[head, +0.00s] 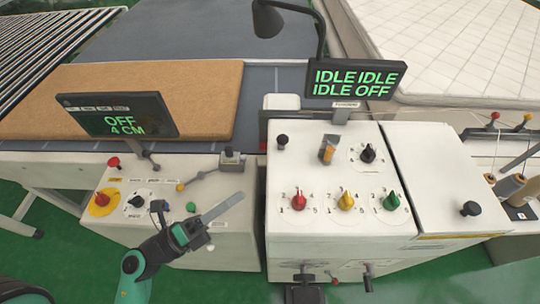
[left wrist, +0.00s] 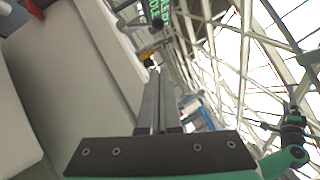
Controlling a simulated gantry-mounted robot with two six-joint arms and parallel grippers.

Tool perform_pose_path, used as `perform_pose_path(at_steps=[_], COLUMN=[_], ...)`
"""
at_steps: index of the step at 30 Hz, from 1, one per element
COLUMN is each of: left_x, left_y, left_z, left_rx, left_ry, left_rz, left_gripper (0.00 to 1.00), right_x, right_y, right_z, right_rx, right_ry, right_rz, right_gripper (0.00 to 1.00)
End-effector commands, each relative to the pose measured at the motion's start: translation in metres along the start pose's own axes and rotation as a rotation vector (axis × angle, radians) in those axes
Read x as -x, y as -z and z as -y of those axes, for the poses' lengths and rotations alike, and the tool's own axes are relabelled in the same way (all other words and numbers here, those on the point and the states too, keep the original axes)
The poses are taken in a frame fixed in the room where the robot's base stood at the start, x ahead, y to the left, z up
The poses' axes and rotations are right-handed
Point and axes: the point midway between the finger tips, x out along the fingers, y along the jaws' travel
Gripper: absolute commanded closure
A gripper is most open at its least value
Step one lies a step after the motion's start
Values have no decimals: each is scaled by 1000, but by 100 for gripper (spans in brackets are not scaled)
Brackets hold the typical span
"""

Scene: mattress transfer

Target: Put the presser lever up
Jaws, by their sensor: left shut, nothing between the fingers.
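No label that I can read marks the presser lever, so I cannot tell for certain which lever it is. On the left control box (head: 232,250), a thin lever with a yellow ball end (head: 180,187) slants down to the left from a grey bracket (head: 232,160). Another short lever with a red knob (head: 335,281) is low on the front of the right control box. My left gripper (head: 240,196) is shut and empty, in front of the left box's right half, its fingers pointing up and right. In the left wrist view its fingers (left wrist: 158,78) lie together. My right gripper is not in view.
The left box carries a red button (head: 101,199), a black dial (head: 137,201) and a green button (head: 191,207). A screen (head: 118,115) reads OFF 4 CM; another (head: 356,79) reads IDLE and OFF. The right box has red (head: 299,200), yellow (head: 346,200) and green (head: 391,200) knobs.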

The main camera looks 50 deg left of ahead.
Motion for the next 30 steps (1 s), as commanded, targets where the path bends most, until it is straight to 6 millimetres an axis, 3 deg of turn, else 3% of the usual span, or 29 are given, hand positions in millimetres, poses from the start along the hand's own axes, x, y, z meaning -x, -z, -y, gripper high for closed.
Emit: perform_pose_path(at_steps=[15, 21, 30], left_x=[-100, -117, -121], left_y=[-4, -24, -28], left_z=[4, 2, 1], left_rx=[-4, -2, 0], left_ry=[7, 4, 2], left_rz=[2, 3, 0], left_gripper=[100, 100, 100], right_x=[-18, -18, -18], right_y=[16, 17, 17], right_z=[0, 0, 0], right_rx=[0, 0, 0], right_ry=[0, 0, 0], right_rz=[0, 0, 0], right_gripper=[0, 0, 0])
